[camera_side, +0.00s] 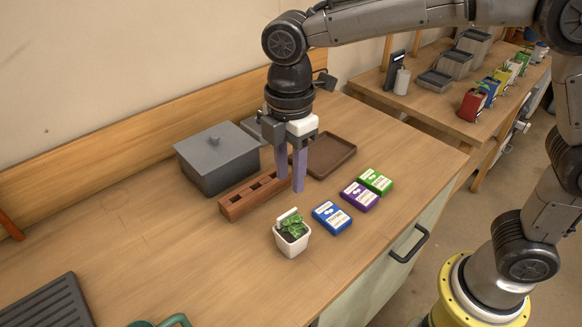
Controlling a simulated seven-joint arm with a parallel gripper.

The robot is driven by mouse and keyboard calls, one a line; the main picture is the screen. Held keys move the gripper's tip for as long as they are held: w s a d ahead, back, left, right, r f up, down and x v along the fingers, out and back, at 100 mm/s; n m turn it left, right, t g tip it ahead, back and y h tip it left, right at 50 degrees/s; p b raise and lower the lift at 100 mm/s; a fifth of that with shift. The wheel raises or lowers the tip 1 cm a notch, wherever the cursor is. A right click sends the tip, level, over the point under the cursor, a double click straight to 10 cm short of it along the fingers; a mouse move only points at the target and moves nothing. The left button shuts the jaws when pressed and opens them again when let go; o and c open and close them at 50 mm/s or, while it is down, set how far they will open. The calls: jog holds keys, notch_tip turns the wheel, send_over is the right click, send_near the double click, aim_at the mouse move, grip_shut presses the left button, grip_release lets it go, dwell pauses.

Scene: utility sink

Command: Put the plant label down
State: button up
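A small white piece (287,214) that looks like the plant label stands at the back of the succulent in a white pot (292,245). My gripper (291,183) points down above the table, behind the pot and apart from it. Its two purple fingers are spread with a gap between them, and I see nothing held there. The fingers hang by the right end of a reddish-brown slotted block (237,206) and partly hide it. I cannot tell their exact height above the table.
A grey lidded box (217,157) stands behind the block. A brown tray (334,160) lies to the right. Blue (331,217), purple (358,196) and green (376,181) packets lie near the front edge. The table's left middle is clear.

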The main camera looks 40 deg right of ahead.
jog(key=shift+d+r, duration=0.1)
jog(key=shift+r, duration=0.25)
jog(key=s+d+r+m+t, duration=0.2)
jog(key=s+d+m, duration=0.2)
jog(key=d, duration=0.2)
jog(key=s+d+r+m+t, duration=0.1)
jog(key=s+d+r+m, duration=0.25)
jog(key=d+m, duration=0.2)
jog(key=s+d+f+m+t, duration=0.2)
jog(key=s+d+f+m, duration=0.2)
jog(key=s+d+m, duration=0.3)
jog(key=s+m, duration=0.1)
jog(key=s, duration=0.2)
jog(key=shift+s+d+t, duration=0.15)
jog(key=shift+d+t, duration=0.05)
jog(key=shift+t, duration=0.1)
